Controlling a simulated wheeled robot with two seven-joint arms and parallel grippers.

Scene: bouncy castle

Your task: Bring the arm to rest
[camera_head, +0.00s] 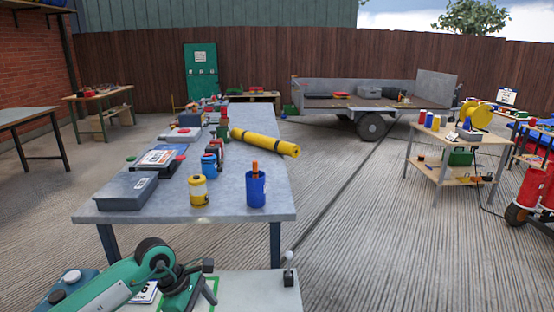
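A green arm with dark joints, which looks like my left arm, comes in from the lower left. Its dark end, my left gripper (197,268), is low over a pale surface near the bottom edge. The fingers are too small and dark to tell whether they are open or shut. Nothing is clearly seen held there. My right arm and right gripper are not in view.
A long grey table (230,209) stands ahead, bearing a grey case (125,191), a yellow roll (265,142), a yellow canister (198,190) and a blue cup (256,188). A small lever (289,272) stands near the bottom.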

